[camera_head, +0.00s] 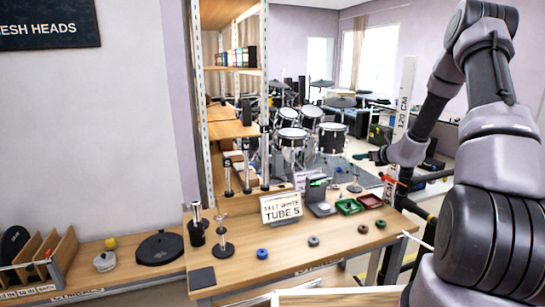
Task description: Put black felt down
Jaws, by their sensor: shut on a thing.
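My gripper (368,156) is at the end of my arm, above the back right of the wooden workbench, and points left. It is shut on a small dark thing, taken to be the black felt, which is too small here to make out clearly. A dark square pad (202,278) lies at the bench's front left corner.
A green tray (349,206) and a red tray (370,201) sit at the back right. A shelf post (265,90) rises behind. Bare bench top lies between the rings.

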